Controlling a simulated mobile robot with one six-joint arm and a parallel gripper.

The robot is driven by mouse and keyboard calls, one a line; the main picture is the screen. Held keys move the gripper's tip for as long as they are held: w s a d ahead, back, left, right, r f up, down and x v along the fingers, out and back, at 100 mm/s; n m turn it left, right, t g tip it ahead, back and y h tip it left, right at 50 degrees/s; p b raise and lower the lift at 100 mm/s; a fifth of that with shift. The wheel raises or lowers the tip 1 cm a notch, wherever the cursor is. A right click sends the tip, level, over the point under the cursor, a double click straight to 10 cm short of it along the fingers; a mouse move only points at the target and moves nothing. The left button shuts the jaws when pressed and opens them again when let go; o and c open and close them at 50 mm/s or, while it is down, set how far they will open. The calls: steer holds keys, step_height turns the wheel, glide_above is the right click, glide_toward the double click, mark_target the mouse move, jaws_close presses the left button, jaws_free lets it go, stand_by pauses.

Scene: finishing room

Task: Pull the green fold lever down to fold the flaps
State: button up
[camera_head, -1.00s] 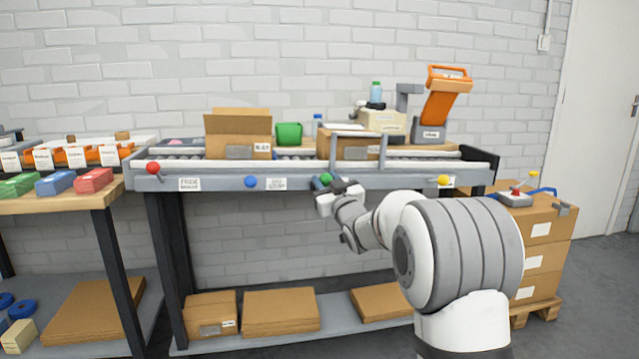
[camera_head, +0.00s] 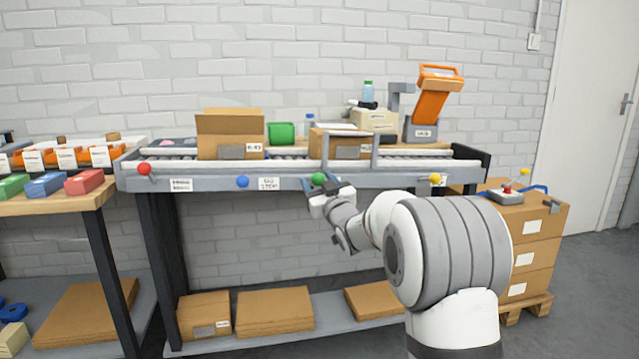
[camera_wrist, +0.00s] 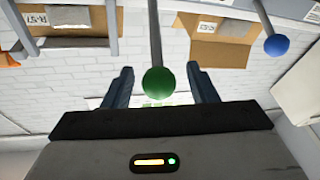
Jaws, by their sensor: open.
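The green fold lever's round knob (camera_head: 318,179) is at the front rail of the conveyor bench, in the middle of the head view. In the wrist view the green knob (camera_wrist: 159,81) sits on a grey rod, between the two dark fingers. My gripper (camera_head: 322,186) is at the knob, its jaws open, with a visible gap on both sides. The fingers do not press on the knob. An open carton (camera_head: 232,125) stands on the rollers left of centre. Another carton (camera_head: 345,148) stands behind the grey frame; its flaps are hard to make out.
A red knob (camera_head: 144,169), a blue knob (camera_head: 242,182) and a yellow knob (camera_head: 435,179) line the same rail. The blue knob also shows in the wrist view (camera_wrist: 276,45). A green bin (camera_head: 281,133) lies between the cartons. Flat cartons (camera_head: 275,310) lie on the lower shelf.

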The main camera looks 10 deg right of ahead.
steer(key=p+v, duration=0.1)
steer(key=v, duration=0.6)
steer(key=shift+s, duration=0.2)
steer(key=shift+p, duration=0.3)
steer(key=s+d+r+m+g+h+p, duration=0.4)
steer(key=s+r+g+h+p, duration=0.45)
steer(key=p, duration=0.85)
steer(key=s+r+g+y+p, duration=0.1)
steer(key=s+r+g+p, duration=0.2)
steer(key=s+p, duration=0.3)
steer(key=s+r+m+g+p, duration=0.1)
steer(key=s+r+g+p, duration=0.2)
steer(key=s, duration=1.2)
steer(key=s+r+g+y+p, duration=0.1)
steer(key=s+r+g+p, duration=0.2)
steer(key=s+p, duration=0.6)
steer(key=shift+s+a+r+y, duration=0.35)
steer(key=shift+s+r, duration=0.25)
steer(key=shift+s, duration=0.25)
